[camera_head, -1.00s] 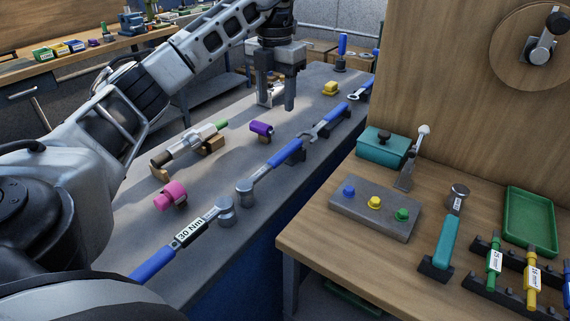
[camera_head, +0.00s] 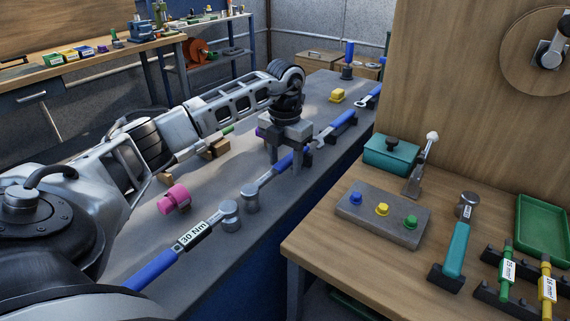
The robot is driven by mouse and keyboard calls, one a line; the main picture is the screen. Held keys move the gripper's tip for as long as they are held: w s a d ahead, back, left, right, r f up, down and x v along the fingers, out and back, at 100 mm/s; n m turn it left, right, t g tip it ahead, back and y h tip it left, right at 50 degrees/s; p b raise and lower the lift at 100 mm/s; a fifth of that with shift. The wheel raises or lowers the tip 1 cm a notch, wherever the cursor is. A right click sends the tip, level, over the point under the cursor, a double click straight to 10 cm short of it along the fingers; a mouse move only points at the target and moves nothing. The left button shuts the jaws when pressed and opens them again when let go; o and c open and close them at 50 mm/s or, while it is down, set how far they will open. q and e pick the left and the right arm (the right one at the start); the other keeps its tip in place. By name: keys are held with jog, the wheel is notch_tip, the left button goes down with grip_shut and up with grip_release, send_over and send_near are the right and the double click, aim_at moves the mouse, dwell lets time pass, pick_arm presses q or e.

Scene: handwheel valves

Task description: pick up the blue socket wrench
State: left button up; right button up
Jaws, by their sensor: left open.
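Several blue-handled tools lie in a row on the grey bench (camera_head: 232,262). The socket wrench (camera_head: 252,195) in the middle has a round metal socket head and a blue handle that runs up to the right beneath my left gripper (camera_head: 287,160). My left gripper is open and points down, low over this blue handle, with a finger showing on each side of it. I cannot tell whether the fingers touch the handle. My arm hides part of the bench behind. My right gripper is not in view.
A blue wrench labelled 30 Nm (camera_head: 195,236) lies nearer, and an open-ended wrench (camera_head: 325,135) lies beyond. The wooden table (camera_head: 345,268) at right holds a grey button box (camera_head: 380,222) and a teal hammer-like tool (camera_head: 455,248).

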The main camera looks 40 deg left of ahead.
pick_arm(q)
jog(key=shift+f, duration=0.5)
grip_shut()
jog(key=shift+r, duration=0.1)
